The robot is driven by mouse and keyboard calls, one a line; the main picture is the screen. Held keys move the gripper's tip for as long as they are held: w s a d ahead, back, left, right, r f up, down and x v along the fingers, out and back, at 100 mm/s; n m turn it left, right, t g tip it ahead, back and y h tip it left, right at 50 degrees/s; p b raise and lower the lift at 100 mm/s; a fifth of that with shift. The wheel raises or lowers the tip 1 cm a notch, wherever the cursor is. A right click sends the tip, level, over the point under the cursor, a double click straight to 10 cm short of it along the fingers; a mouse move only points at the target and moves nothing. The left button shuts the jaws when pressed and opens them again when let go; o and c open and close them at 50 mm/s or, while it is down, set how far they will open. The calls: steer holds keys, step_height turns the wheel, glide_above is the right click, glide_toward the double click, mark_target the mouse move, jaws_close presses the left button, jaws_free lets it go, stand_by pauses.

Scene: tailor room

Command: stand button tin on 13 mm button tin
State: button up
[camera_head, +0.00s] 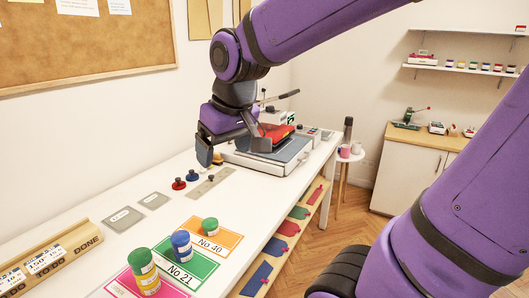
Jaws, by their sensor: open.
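Several small round tins stand on coloured cards at the front of the white table. On the pink card, a green tin (139,261) sits on top of a yellow one (147,279). A blue-sided tin (181,245) stands on the green "No 21" card. A short green tin (210,225) stands on the orange "No 40" card. I cannot read sizes on the tins, so I cannot tell which is the 13 mm one. My gripper (234,155) is open, well behind the tins, over the far part of the table by the grey machine. I see nothing held in it.
A red-and-grey machine (262,158) stands behind the gripper. Red (179,184) and blue (192,176) knobbed pieces, a grey strip (212,184) and two grey plates (125,218) lie mid-table. A wooden label rack (50,262) is at front left. Coloured pieces hang along the table's right side.

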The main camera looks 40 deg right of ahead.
steer(key=s+d+r+t, duration=0.1)
steer(key=s+r, duration=0.1)
steer(key=s, duration=0.8)
steer(key=shift+d+m, duration=0.15)
steer(key=shift+m, duration=0.15)
